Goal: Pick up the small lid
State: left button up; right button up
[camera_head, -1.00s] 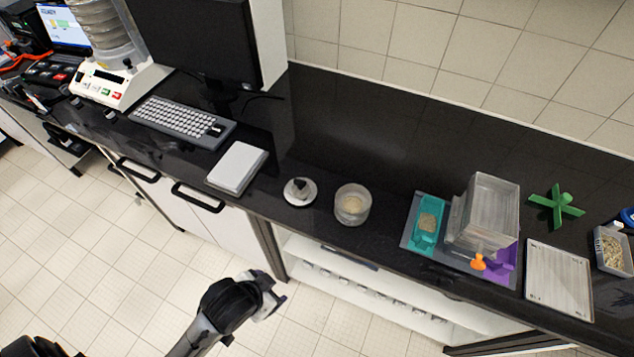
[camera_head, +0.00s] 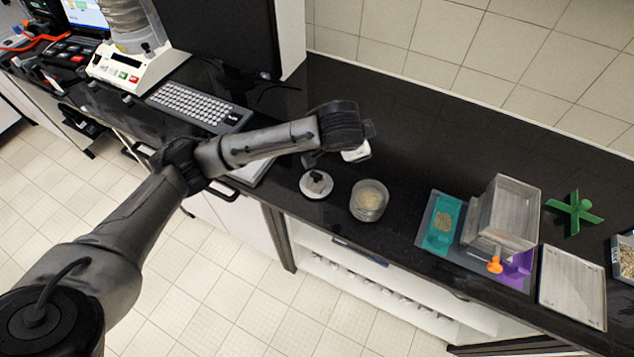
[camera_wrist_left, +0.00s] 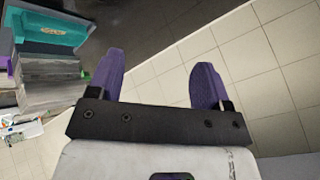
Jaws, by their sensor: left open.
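The small lid (camera_head: 316,184) is a round white disc with a dark knob, lying on the black counter just left of a glass jar (camera_head: 369,201) of pale grains. My left arm reaches in from the left, and my left gripper (camera_head: 356,152) is above the counter, behind and to the right of the lid and apart from it. The left wrist view shows its two purple fingers (camera_wrist_left: 157,85) spread apart with nothing between them. The lid is not in the wrist view. My right gripper is in neither view.
A white flat device, partly hidden by my arm, lies left of the lid, near a keyboard (camera_head: 198,108) and monitor. To the right stand a teal tray (camera_head: 443,224), a clear box (camera_head: 503,214), a flat tray (camera_head: 572,287) and a green cross (camera_head: 573,210). The counter behind the jar is clear.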

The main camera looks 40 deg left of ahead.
pick_arm(q)
jog(key=a+f+n+g, duration=0.4)
jog(key=a, duration=0.4)
jog(key=n+g+h, duration=0.1)
jog(key=n+g, duration=0.2)
jog(key=n, duration=0.3)
send_near(316, 174)
notch_tip(316, 174, down, 11)
jog(key=shift+w+a+r+b, duration=0.1)
jog(key=shift+b, duration=0.25)
jog(key=c, duration=1.1)
jog(key=shift+r, duration=0.15)
